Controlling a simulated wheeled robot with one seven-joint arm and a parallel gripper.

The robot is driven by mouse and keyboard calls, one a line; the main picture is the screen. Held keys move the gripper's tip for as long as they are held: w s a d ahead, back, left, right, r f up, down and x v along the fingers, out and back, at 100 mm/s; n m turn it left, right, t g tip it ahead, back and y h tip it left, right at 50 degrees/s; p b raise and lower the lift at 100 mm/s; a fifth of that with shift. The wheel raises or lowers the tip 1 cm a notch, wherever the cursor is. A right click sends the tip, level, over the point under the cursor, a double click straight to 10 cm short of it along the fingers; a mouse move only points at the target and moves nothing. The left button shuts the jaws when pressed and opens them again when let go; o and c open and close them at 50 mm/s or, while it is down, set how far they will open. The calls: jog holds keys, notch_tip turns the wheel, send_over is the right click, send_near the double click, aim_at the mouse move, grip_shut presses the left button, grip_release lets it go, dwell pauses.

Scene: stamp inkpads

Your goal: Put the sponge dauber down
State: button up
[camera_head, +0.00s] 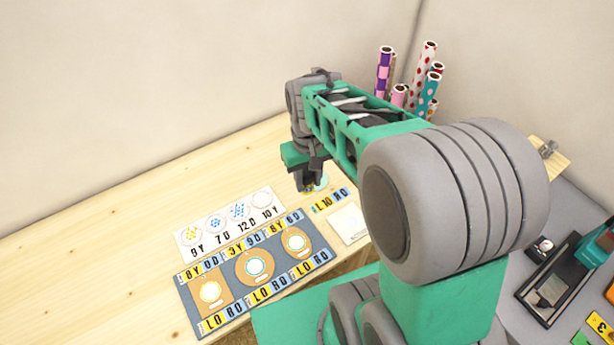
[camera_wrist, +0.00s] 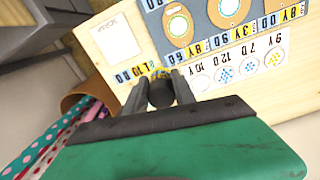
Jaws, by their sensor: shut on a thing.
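My gripper (camera_head: 309,186) is over the wooden table, near the right end of the white card and the short row of letter tiles. In the wrist view, the two grey fingers (camera_wrist: 161,80) are closed around the sponge dauber (camera_wrist: 160,95), which shows as a dark round knob. Its lower end is mostly hidden. Some yellow shows just beyond the fingertips, but I cannot tell whether it is part of the dauber or a tile beneath. I cannot tell whether the dauber touches the table.
The white card (camera_head: 230,222) has printed circles. A blue-grey mat (camera_head: 243,268) carries tags and letter tiles. A short tile row (camera_head: 330,201) and a white square pad (camera_head: 348,224) lie nearby. Paper rolls (camera_head: 430,80) stand behind my arm. The table's left side is clear.

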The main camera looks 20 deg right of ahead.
jog(key=w+d+f+p, duration=0.1)
jog(key=w+d+f, duration=0.1)
jog(key=w+f, duration=0.1)
jog(key=w+d+f+p, duration=0.1)
jog(key=w+d+f, duration=0.1)
jog(key=w+f, duration=0.1)
jog(key=w+d+f, duration=0.3)
jog(key=w, duration=0.2)
jog(key=shift+w+f+p, duration=0.1)
jog(key=shift+f+p, duration=0.25)
jog(key=shift+p, duration=0.05)
notch_tip(320, 180, down, 2)
jog(key=shift+w+f+p, duration=0.1)
jog(key=shift+f+p, duration=0.15)
jog(key=shift+p, duration=0.4)
jog(key=shift+f, duration=0.4)
jog(key=shift+f, duration=0.1)
jog(key=shift+f+b, duration=0.2)
jog(key=shift+b, duration=0.15)
jog(key=o, duration=1.1)
jog(key=shift+r, duration=0.15)
